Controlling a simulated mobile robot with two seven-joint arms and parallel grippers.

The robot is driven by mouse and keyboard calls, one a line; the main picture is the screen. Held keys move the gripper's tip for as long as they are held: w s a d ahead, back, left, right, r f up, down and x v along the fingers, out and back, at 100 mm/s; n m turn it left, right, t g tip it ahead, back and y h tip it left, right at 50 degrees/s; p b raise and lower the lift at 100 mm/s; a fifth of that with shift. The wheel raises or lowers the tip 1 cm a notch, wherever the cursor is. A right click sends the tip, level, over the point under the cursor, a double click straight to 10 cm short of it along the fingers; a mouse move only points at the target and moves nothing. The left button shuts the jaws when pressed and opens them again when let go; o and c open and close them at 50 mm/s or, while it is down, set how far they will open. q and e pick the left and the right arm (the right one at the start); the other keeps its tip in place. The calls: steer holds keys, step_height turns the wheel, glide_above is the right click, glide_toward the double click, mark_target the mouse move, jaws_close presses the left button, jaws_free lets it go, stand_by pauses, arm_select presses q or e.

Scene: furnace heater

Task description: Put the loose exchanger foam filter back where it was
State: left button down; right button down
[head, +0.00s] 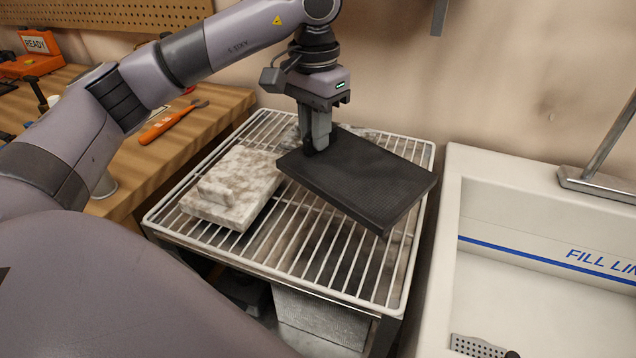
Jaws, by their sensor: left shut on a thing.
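A dark grey, flat rectangular foam filter (362,178) is in the head view, above the right half of a white wire rack (295,262). It is tilted, its right front corner lower. My left gripper (317,145) points down and is shut on the filter at its back left edge. The fingertips are partly hidden against the dark foam. Whether the filter's lower corner touches the rack is hard to tell. My right gripper is not in view.
A wooden bench (160,150) with an orange-handled tool (170,124) is at left. A white sink (500,200) with a blue fill line stands at right. A wall is close behind the rack.

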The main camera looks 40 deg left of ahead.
arm_select(q)
step_height(320, 180, down, 10)
steer(key=shift+f, duration=0.1)
stand_by(0.4)
steer(key=shift+f, duration=0.15)
steer(key=c, duration=1.1)
jaws_free()
steer(key=shift+r, duration=0.35)
step_height(320, 180, up, 12)
steer(key=shift+f, duration=0.1)
